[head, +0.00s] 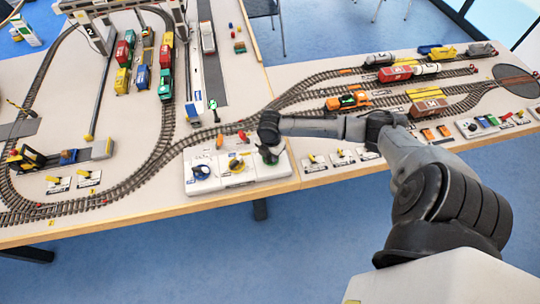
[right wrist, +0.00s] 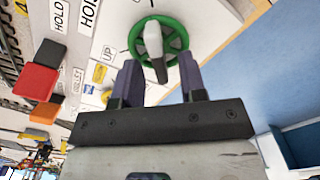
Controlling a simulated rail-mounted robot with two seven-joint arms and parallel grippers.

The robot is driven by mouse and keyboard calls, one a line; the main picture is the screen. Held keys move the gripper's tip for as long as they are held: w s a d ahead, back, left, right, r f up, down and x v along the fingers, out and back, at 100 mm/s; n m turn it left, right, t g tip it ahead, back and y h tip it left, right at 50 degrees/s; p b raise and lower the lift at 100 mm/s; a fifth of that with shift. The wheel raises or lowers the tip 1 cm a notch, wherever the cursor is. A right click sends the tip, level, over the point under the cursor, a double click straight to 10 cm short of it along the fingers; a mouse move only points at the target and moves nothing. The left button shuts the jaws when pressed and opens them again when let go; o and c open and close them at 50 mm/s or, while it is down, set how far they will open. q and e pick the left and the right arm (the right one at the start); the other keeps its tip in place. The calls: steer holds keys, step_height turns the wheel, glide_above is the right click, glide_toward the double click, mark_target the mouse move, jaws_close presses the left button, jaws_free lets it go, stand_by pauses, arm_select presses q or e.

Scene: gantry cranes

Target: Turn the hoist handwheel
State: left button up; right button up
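The hoist handwheel is a green wheel (right wrist: 178,42) with a grey bar across its middle, on a white control panel (head: 238,180). In the right wrist view, "UP" and a partly cut-off "HOI..." label are beside it. My right gripper (right wrist: 160,64) is open. Its two dark fingers are apart at the near side of the wheel, with the lower end of the grey bar between them; I cannot tell whether they touch it. In the head view, my right gripper (head: 268,150) covers much of the wheel. My left gripper is not in view.
A blue wheel (head: 201,172) and a yellow control (head: 236,165) are to the left on the same panel. Orange (right wrist: 36,80) and red blocks stand close to the gripper's left in the wrist view. Model tracks with trains (head: 347,100) lie behind. The table's front edge is close.

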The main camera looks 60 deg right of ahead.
steer(key=shift+f, duration=0.7)
steer(key=shift+c, duration=0.4)
jaws_close()
